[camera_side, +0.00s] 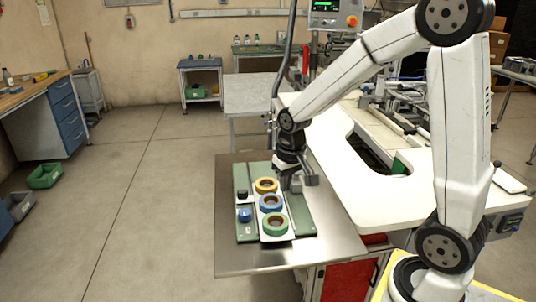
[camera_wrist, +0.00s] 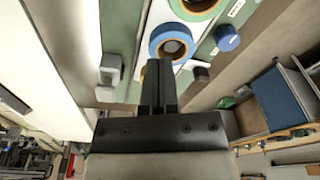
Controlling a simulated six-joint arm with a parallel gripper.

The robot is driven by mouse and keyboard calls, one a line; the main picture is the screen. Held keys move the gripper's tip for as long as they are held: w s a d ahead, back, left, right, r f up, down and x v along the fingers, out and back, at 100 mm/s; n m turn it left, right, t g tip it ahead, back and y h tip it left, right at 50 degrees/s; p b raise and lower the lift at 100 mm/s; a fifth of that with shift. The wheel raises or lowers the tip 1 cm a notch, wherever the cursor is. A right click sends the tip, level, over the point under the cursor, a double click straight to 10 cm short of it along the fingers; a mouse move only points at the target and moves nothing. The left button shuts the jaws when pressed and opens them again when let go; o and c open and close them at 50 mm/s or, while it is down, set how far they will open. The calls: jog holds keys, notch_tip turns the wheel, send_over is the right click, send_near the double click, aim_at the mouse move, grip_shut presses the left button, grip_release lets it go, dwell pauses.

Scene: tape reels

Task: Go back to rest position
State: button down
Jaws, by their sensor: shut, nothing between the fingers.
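My gripper (camera_side: 290,183) is above the right side of the green board (camera_side: 304,218) on the metal table. In the wrist view my gripper (camera_wrist: 158,72) shows with its dark fingers together and nothing between them. A yellow reel (camera_side: 266,186), a blue reel (camera_side: 271,203) and a green reel (camera_side: 274,224) lie in a row on a white strip of the board. The blue reel (camera_wrist: 170,42) and part of the green reel (camera_wrist: 198,7) also show in the wrist view, just beyond the fingertips.
A blue knob (camera_side: 244,215) and a black knob (camera_side: 242,195) stand left of the reels. A grey block (camera_side: 310,180) is beside my gripper. A white machine table (camera_side: 375,205) lies right of the metal table (camera_side: 285,262).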

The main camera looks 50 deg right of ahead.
jog(key=s+a+f+n, duration=0.1)
jog(key=s+a, duration=0.1)
jog(key=s+a+f+n, duration=0.1)
jog(key=s+a, duration=0.1)
jog(key=a, duration=0.1)
jog(key=s+a+f+n+t, duration=0.1)
jog(key=s+a, duration=0.1)
jog(key=shift+s+a+f+n, duration=0.1)
jog(key=shift+s+a+n, duration=0.2)
jog(key=shift+s+n, duration=0.1)
jog(key=shift+s+a+f, duration=0.2)
jog(key=shift+s+a, duration=0.05)
jog(key=shift+s, duration=0.2)
